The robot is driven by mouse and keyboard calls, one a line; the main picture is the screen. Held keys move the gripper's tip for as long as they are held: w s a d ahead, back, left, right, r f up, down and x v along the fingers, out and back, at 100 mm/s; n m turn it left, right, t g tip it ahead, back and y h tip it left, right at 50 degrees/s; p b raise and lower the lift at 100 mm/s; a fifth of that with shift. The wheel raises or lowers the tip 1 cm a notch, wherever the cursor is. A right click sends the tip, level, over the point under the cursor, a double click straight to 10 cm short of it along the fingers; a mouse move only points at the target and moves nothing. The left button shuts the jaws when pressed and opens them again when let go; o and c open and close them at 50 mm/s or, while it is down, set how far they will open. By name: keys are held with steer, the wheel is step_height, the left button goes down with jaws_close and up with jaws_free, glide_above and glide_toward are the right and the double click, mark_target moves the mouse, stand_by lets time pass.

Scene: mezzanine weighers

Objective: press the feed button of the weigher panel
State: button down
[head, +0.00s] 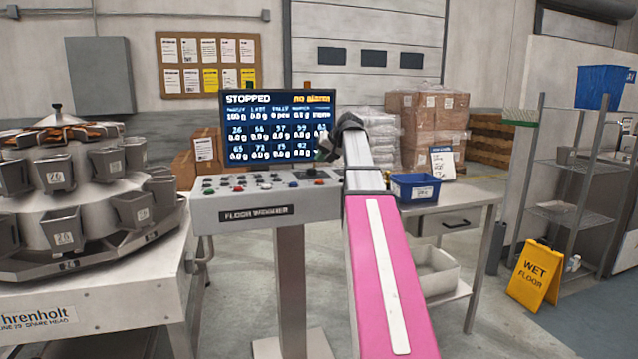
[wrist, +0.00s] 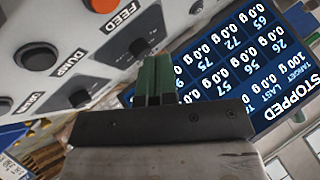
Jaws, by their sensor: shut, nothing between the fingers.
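The weigher panel is a grey console (head: 265,209) on a post, with rows of small buttons on its sloping top. I cannot tell which the label names. In the head view my gripper (head: 326,150) is over the console's right end, in front of the screen. Any gap to the panel is unclear.
The screen (head: 270,125) behind the buttons reads STOPPED. DUMP (wrist: 72,62) is labelled beside FEED. A multi-head weigher (head: 80,200) stands left. A table with a blue bin (head: 415,188) stands right of my arm. A yellow wet-floor sign (head: 533,275) stands further right.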

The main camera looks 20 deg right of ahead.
mark_target(320, 181)
steer(key=shift+f, duration=2.65)
steer(key=shift+f, duration=0.4)
steer(key=shift+f, duration=0.4)
stand_by(0.7)
steer(key=shift+r, duration=0.8)
steer(key=shift+r, duration=0.15)
steer(key=shift+r, duration=2.4)
steer(key=shift+a, duration=0.1)
